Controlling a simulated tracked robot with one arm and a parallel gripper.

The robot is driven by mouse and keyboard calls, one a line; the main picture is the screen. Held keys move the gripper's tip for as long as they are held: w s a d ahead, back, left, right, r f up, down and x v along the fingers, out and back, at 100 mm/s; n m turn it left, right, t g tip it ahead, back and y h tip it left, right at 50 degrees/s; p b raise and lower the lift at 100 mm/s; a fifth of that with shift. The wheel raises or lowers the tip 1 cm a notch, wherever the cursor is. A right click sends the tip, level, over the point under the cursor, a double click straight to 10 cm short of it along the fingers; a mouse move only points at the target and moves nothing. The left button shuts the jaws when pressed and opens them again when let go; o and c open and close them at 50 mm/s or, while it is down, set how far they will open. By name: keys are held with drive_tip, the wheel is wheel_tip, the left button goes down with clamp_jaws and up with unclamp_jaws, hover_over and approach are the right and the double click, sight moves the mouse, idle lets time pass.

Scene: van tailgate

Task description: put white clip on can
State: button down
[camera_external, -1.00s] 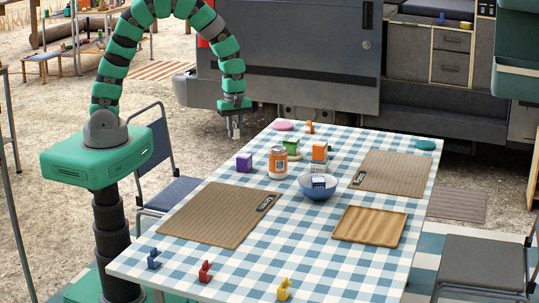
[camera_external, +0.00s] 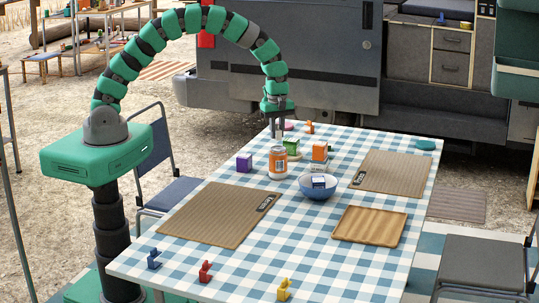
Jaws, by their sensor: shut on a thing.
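The can (camera_external: 278,164), with an orange and white label, stands upright near the middle of the checked tablecloth. My gripper (camera_external: 280,136) points down above and just behind the can in the picture, apart from it as far as I can tell. It is shut on a small pale thing, which looks like the white clip; its outline is hard to make out between the fingers. No other white clip shows on the table.
A purple box (camera_external: 244,163), a green item (camera_external: 292,147) and an orange-and-white box (camera_external: 320,151) stand close around the can. A blue bowl (camera_external: 318,190) holds a small box. Blue (camera_external: 154,259), red (camera_external: 205,272) and yellow (camera_external: 284,290) clips stand along the front edge.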

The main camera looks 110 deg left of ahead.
sight(279, 139)
drive_tip(key=shift+w+a, duration=0.2)
drive_tip(key=shift+w, duration=0.1)
drive_tip(key=shift+f, duration=1.75)
drive_tip(key=c, duration=1.3)
unclamp_jaws()
drive_tip(key=shift+f, duration=0.1)
wheel_tip(279, 139, up, 12)
drive_tip(key=shift+r, duration=0.1)
